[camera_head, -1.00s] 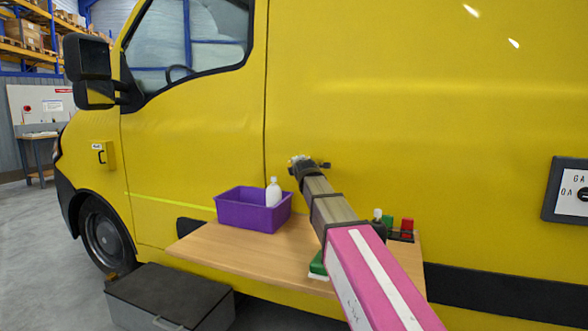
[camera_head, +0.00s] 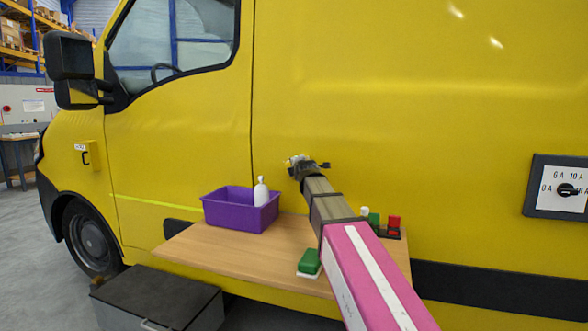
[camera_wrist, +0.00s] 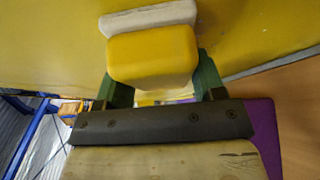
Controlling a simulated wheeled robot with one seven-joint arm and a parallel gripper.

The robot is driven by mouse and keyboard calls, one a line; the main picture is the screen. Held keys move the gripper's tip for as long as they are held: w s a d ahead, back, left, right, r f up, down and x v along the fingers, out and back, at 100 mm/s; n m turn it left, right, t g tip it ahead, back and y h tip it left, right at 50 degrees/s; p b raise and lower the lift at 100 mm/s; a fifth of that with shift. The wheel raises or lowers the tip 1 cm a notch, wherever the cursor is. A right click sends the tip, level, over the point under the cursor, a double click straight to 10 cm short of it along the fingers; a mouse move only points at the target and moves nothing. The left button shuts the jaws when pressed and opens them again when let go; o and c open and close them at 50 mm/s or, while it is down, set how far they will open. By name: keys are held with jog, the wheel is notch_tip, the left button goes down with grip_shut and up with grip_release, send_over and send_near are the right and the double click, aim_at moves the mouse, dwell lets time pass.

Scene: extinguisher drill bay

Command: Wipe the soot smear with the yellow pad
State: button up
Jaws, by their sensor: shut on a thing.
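The yellow pad (camera_wrist: 152,55), a yellow block with a pale white layer (camera_wrist: 148,18) on its far side, is held between the dark green fingers of my gripper (camera_wrist: 157,76). In the head view my gripper (camera_head: 304,166) is at the van's yellow side panel (camera_head: 390,110), above the wooden shelf. The pad is small there and mostly hidden by my wrist. The pale layer faces the yellow panel; I cannot tell whether it touches. I cannot make out a soot smear in either view; the pad or arm may cover it.
A wooden shelf (camera_head: 205,250) holds a purple bin (camera_head: 240,212) with a white bottle (camera_head: 261,192), a green block (camera_head: 309,262) with a pale base, and a red block (camera_head: 393,221). A dark box (camera_head: 155,300) stands below. A switch panel (camera_head: 558,187) is at right.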

jog(key=s+d, duration=0.2)
jog(key=d, duration=0.4)
dwell(0.6)
jog(key=s+a, duration=0.2)
jog(key=s, duration=0.3)
jog(key=shift+s, duration=0.3)
jog(key=shift+a, duration=0.1)
dwell(0.4)
jog(key=s, duration=0.1)
jog(key=s+a, duration=0.1)
jog(key=s, duration=0.1)
jog(key=shift+w, duration=0.1)
dwell(0.6)
